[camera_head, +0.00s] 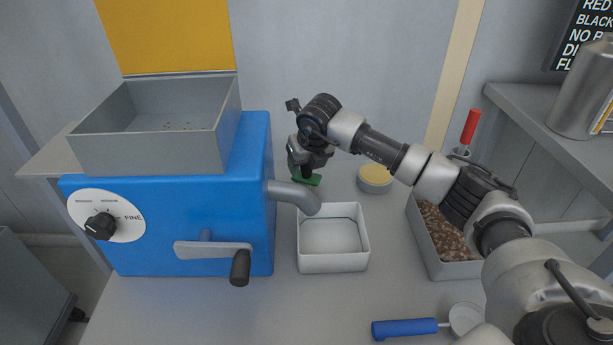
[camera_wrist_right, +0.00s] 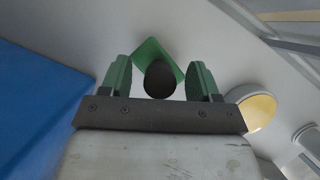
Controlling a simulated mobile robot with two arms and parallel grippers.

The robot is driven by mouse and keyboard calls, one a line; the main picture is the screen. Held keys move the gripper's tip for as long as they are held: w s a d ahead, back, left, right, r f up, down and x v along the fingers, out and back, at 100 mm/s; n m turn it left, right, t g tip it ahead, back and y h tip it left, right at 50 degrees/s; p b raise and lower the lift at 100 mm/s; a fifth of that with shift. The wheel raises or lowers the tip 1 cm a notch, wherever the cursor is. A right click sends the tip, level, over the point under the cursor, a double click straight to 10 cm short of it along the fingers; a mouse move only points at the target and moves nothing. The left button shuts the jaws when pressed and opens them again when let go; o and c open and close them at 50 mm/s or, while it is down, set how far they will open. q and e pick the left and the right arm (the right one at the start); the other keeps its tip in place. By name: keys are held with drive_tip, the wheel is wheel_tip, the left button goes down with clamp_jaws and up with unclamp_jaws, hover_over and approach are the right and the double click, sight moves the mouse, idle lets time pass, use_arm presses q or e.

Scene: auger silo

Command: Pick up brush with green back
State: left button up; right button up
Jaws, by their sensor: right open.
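The brush with the green back (camera_head: 315,180) lies on the table behind the white square tray, mostly hidden by my right gripper in the head view. In the right wrist view, the brush (camera_wrist_right: 150,50) shows a flat green back with a dark round knob. My right gripper (camera_head: 306,168) points down over it. In the wrist view, the gripper (camera_wrist_right: 160,82) is open, with a green finger on each side of the knob. Gaps show on both sides, and I cannot tell how deep the fingers reach. My left gripper is not in view.
The blue machine (camera_head: 190,220) with spout and crank stands left of the brush. The white tray (camera_head: 333,264) sits in front. A round yellow-topped tin (camera_head: 374,178) is to the right, then a grey bin (camera_head: 432,255) of brown pieces. A blue-handled scoop (camera_head: 405,328) lies in front.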

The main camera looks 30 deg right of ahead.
drive_tip(key=c, duration=1.1)
drive_tip(key=shift+r, duration=0.1)
drive_tip(key=shift+r, duration=0.1)
drive_tip(key=shift+r, duration=0.25)
wheel_tip(320, 180, up, 4)
drive_tip(key=shift+f, duration=0.15)
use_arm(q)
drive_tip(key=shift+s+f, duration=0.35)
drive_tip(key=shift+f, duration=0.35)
use_arm(e)
drive_tip(key=s+d+r, duration=0.2)
drive_tip(key=s, duration=0.1)
drive_tip(key=s+d+r, duration=0.2)
drive_tip(key=s+d, duration=0.1)
drive_tip(key=s+d+r, duration=0.2)
drive_tip(key=s, duration=0.1)
drive_tip(key=shift+d+r, duration=0.25)
